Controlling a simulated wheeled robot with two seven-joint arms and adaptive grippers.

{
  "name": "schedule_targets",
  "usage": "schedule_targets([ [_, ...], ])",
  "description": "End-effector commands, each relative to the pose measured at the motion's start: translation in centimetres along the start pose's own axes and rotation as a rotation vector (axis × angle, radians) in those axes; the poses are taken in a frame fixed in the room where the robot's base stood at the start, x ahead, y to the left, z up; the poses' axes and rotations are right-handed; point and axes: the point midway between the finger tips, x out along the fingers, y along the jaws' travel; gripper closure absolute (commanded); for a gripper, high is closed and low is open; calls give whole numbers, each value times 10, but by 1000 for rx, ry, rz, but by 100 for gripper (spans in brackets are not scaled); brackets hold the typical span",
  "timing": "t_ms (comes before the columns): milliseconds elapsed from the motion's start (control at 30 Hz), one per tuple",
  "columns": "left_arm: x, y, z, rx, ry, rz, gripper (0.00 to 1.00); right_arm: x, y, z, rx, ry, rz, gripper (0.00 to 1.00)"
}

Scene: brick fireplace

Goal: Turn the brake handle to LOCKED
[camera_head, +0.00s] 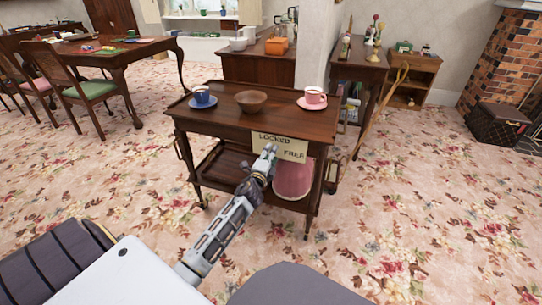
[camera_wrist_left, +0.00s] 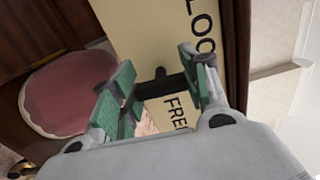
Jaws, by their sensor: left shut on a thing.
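A wooden tea cart (camera_head: 222,122) stands in the middle of the head view. A cream label plate (camera_head: 293,147) on its front edge reads LOCKED at upper left and FREE at lower right. My left gripper (camera_head: 268,153) is at this plate, between the two words. The left wrist view shows the plate (camera_wrist_left: 137,27) close up and the dark brake handle (camera_wrist_left: 160,86) between the green finger pads. My left gripper is shut on this handle. In the head view the gripper hides the handle, and I cannot tell which word it points to. My right gripper is not in view.
A blue cup on a saucer (camera_head: 202,100), a brown bowl (camera_head: 251,101) and a pink cup on a saucer (camera_head: 315,99) stand on the cart top. A pink round object (camera_head: 293,178) is below the plate. A cane (camera_head: 380,110) leans at the right. The carpet around is clear.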

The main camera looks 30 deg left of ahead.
Motion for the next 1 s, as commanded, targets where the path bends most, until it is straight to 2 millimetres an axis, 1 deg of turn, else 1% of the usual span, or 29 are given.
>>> schedule_targets([
  [233,0,1,1,-14,-1,1,78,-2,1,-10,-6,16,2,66],
  [433,0,1,1,-13,-2,2,78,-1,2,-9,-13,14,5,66],
  [467,0,1,1,-13,-2,2,52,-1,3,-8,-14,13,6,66],
  [600,0,1,1,-13,-1,1,34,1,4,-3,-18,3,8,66],
  [633,0,1,1,-13,-1,1,32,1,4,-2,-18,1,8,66],
  [867,0,0,0,-13,-1,1,32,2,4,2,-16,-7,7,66],
  [1000,-1,0,0,-13,0,0,32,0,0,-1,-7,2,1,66],
])
